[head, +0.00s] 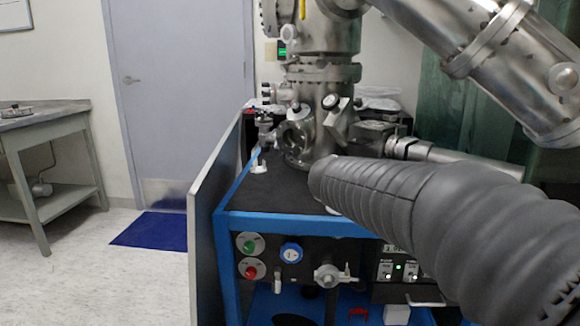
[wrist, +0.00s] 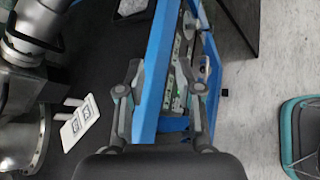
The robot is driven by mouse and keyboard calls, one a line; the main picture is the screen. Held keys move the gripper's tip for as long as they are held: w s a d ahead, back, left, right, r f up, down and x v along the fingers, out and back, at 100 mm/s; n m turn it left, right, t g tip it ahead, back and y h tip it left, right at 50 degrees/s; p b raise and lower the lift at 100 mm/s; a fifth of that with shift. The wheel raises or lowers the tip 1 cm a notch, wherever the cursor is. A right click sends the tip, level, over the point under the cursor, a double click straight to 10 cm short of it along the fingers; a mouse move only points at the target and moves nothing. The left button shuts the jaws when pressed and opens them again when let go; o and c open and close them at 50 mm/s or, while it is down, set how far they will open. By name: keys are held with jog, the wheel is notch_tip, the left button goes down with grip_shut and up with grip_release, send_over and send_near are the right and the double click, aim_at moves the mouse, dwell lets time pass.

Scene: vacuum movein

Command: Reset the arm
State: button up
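My gripper (wrist: 161,82) shows in the wrist view, with its two grey fingers apart. It is open, and I see nothing held in it. A blue frame edge (wrist: 155,75) of the equipment bench runs through the gap between the fingers in the picture. I cannot tell how far below the fingertips it lies, or whether they touch it. In the head view I cannot make out the gripper's fingers.
A steel vacuum chamber (head: 318,120) stands on the bench's black top (head: 262,196). A front panel with a green knob (head: 249,243) is below. A grey upright board (head: 210,215) flanks the bench. Open floor (head: 100,275) lies left, with a blue mat (head: 152,231).

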jog(key=s+a+f+m+y, duration=0.3)
jog(key=s+f+m, duration=0.1)
jog(key=s, duration=0.3)
jog(key=s+a+f+m+y, duration=0.3)
jog(key=s+f+m+y, duration=0.1)
jog(key=s, duration=0.4)
jog(key=s+a+f+m+y, duration=0.4)
jog(key=s+f+m, duration=0.1)
jog(key=s+m, duration=0.3)
jog(key=shift+f+t, duration=0.2)
jog(key=shift+t, duration=0.1)
jog(key=shift+d, duration=0.1)
